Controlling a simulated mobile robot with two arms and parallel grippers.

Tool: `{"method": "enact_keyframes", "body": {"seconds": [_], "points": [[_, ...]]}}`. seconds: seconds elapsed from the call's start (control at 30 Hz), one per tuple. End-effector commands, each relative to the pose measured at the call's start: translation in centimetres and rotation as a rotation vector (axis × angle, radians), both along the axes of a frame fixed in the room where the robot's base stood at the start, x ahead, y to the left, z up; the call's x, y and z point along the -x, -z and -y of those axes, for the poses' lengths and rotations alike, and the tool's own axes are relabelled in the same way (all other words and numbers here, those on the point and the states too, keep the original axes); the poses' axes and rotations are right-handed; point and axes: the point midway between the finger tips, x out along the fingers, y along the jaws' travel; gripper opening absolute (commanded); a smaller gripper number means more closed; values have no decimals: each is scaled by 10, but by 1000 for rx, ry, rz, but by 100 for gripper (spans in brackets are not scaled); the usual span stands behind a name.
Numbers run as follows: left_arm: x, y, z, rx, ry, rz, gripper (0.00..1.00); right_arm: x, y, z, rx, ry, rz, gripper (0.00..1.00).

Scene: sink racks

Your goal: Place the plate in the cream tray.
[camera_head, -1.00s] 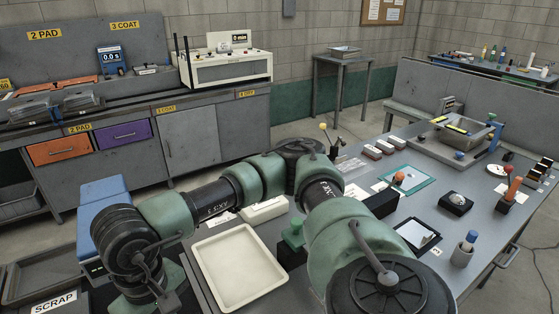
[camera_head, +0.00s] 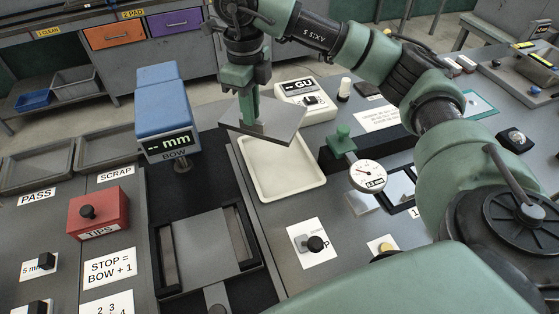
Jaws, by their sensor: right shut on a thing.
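The plate (camera_head: 275,122) is a flat, square grey piece, slightly tilted in the picture. My right gripper (camera_head: 250,108), at the end of the green arm from the right, is shut on it. The plate is held above the far end of the cream tray (camera_head: 262,187) and covers part of its far left rim. The visible floor of the tray is empty. The gap between plate and tray is hard to judge. My left gripper is not in view.
A white gauge box (camera_head: 305,100) stands behind the tray. A blue device with a mm display (camera_head: 168,143) stands to its left. A dial gauge (camera_head: 367,175) on a green-topped stand is close on the right. A black fixture (camera_head: 205,250) lies at the front left.

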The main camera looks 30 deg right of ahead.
Motion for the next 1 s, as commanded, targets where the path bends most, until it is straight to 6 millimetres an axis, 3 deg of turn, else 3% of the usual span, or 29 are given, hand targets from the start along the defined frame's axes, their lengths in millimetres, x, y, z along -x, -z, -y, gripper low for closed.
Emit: {"method": "enact_keyframes", "body": {"seconds": [0.1, 0.2, 0.3, 0.47, 0.67, 1.0], "points": [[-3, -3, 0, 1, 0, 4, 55, -11, -12, 8, 0, 321, 0, 0], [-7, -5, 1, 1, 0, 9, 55, -16, -18, 14, 0, 537, 0, 0], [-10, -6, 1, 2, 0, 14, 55, -19, -23, 18, 1, 692, 1, 0], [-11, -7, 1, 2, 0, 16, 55, -21, -21, 21, 3, 809, -2, 0], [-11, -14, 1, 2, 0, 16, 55, -20, 18, 21, 7, 823, -7, 0], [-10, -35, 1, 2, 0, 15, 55, -20, 105, 21, 5, 821, -5, 0]]}}
